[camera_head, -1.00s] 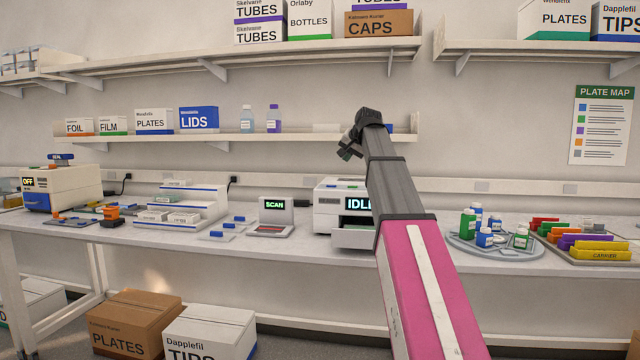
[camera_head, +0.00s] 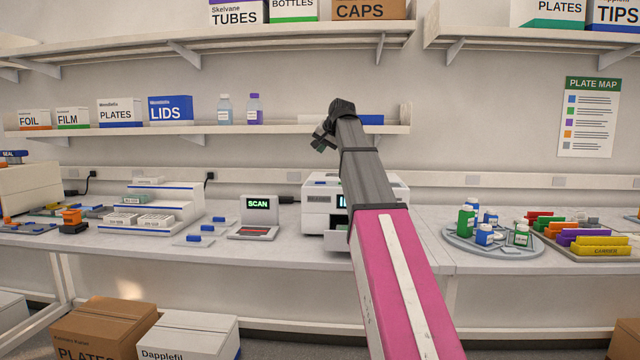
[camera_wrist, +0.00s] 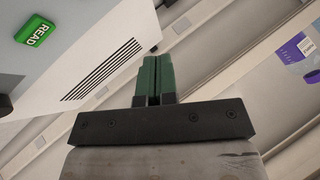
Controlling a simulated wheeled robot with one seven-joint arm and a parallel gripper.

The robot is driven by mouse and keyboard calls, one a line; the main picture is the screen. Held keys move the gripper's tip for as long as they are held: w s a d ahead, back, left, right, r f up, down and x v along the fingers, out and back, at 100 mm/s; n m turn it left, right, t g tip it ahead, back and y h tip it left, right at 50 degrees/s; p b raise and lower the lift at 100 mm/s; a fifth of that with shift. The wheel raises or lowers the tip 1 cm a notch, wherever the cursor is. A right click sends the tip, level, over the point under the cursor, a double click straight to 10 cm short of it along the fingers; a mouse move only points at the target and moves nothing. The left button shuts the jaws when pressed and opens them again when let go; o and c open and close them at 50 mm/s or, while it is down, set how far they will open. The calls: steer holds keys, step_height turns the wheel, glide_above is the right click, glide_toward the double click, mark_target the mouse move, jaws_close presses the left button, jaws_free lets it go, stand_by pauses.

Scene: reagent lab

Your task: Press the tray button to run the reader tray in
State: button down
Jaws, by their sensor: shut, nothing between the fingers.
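The plate reader (camera_head: 316,208) is a white box on the bench, partly hidden behind my arm in the head view. Its dark display is mostly covered. The tray (camera_head: 338,242) juts out at the reader's front, its right side hidden by my arm. My gripper (camera_head: 320,142) is raised above the reader, near the low shelf. In the wrist view, my gripper's green fingers (camera_wrist: 153,78) are together and empty. A green READ button (camera_wrist: 36,31) sits on a white housing at upper left, apart from the fingers. I cannot make out a tray button.
Left of the reader stands a small device with a SCAN screen (camera_head: 258,204). A round carousel (camera_head: 462,246) with bottles and a rack of coloured pieces (camera_head: 600,252) stand to the right. The low shelf (camera_head: 300,131) runs along the wall behind. Boxes lie on the floor below.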

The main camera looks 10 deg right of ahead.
mark_target(322, 182)
steer(key=shift+f, duration=4.25)
steer(key=shift+f, duration=0.4)
